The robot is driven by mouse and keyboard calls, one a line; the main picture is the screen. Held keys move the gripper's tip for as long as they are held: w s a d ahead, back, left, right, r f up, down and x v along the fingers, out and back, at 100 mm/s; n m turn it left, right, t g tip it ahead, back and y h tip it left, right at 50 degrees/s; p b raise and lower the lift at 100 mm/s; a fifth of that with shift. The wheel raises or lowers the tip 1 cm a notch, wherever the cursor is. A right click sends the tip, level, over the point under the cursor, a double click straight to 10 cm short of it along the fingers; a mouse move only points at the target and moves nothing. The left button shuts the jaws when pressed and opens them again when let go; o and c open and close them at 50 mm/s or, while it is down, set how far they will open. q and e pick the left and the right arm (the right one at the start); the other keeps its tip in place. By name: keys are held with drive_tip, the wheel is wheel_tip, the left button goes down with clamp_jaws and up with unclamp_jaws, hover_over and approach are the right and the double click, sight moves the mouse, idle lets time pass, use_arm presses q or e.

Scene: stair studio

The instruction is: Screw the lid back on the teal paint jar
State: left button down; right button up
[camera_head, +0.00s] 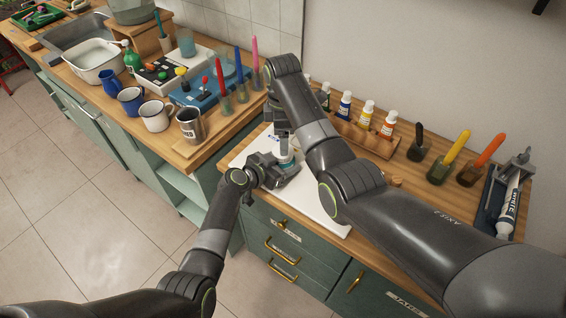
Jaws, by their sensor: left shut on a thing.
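The teal paint jar (286,163) stands on the white mat by the counter's front edge, mostly covered by my grippers. My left gripper (280,168) comes in from the left and is shut on the jar from the side. My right gripper (283,133) points down directly above the jar, partly behind my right arm. A pale round piece (285,147) shows between the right gripper and the jar; I cannot tell whether it is the lid, nor whether the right fingers hold it.
The white mat (327,213) lies on the wooden counter. Paint bottles (366,113) in a wooden rack stand behind my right arm. Jars with coloured tools (440,170) and a clamped white tube (509,205) are at right. Mugs (156,116) and a steel cup (191,125) stand at left.

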sight(283, 161)
drive_tip(key=n, duration=0.1)
drive_tip(key=r+n, duration=0.1)
drive_tip(key=n, duration=0.2)
drive_tip(key=shift+r+n, duration=0.25)
drive_tip(key=shift+n, duration=0.15)
drive_tip(key=n, duration=0.1)
drive_tip(key=r+n, duration=0.1)
drive_tip(key=n, duration=0.3)
drive_tip(key=shift+r, duration=0.3)
drive_tip(key=shift+f, duration=4.05)
drive_tip(key=c, duration=1)
drive_tip(key=m, duration=0.9)
